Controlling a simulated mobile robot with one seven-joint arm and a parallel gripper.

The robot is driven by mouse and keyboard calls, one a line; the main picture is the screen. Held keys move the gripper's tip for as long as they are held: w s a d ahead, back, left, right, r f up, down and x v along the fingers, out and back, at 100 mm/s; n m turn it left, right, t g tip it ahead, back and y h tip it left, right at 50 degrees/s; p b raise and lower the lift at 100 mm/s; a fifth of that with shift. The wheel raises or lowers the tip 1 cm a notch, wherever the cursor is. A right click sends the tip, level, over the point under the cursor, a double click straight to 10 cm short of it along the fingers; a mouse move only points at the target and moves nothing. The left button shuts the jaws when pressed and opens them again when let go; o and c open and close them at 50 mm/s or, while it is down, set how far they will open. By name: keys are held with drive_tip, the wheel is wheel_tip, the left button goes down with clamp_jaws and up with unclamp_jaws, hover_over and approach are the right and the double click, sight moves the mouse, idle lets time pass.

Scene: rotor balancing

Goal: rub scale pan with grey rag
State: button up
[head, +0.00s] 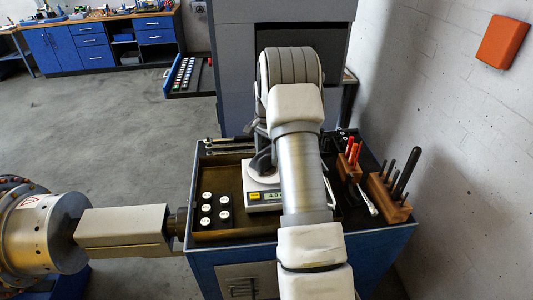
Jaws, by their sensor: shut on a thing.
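The scale (264,196) stands in the tray area on the workbench, with a lit display at its front. Its pale round scale pan (256,180) shows partly to the left of my arm. My gripper (259,146) is over the pan, mostly hidden behind my own arm links. It is shut on a dark grey bundle, the grey rag (262,162), which is low at the pan. My arm hides whether the rag touches the pan across its whole underside, and it hides the right part of the scale.
Several black weights with white tops (207,210) stand in the brown tray (222,237) left of the scale. Wooden tool blocks (388,198) with upright tools stand at the right. A motor-like machine (120,228) adjoins the bench's left side. A grey cabinet (232,70) stands behind.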

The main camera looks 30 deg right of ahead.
drive_tip(key=shift+f, duration=0.1)
drive_tip(key=shift+s+a+b, duration=0.45)
drive_tip(key=shift+s+a, duration=0.1)
drive_tip(key=shift+s, duration=0.6)
drive_tip(key=shift+s+a+b, duration=0.4)
drive_tip(key=shift+s+a, duration=0.2)
drive_tip(key=shift+s, duration=0.6)
drive_tip(key=shift+s+a+b, duration=0.45)
drive_tip(key=shift+s+a, duration=0.1)
drive_tip(key=shift+s, duration=0.6)
drive_tip(key=shift+w+d+p, duration=0.25)
drive_tip(key=shift+w+d, duration=0.15)
drive_tip(key=shift+w, duration=0.35)
drive_tip(key=shift+w+d+p, duration=0.2)
drive_tip(key=shift+w+d, duration=0.15)
drive_tip(key=shift+w, duration=0.35)
drive_tip(key=shift+w+d+p, duration=0.15)
drive_tip(key=shift+w+d, duration=0.15)
drive_tip(key=shift+w, duration=0.4)
drive_tip(key=shift+w+d+p, duration=0.2)
drive_tip(key=shift+w+d, duration=0.15)
drive_tip(key=shift+w, duration=0.35)
drive_tip(key=shift+w+d+p, duration=0.15)
drive_tip(key=shift+w+d, duration=0.15)
drive_tip(key=shift+w, duration=0.4)
drive_tip(key=shift+r+p, duration=1.7)
drive_tip(key=shift+r, duration=1.3)
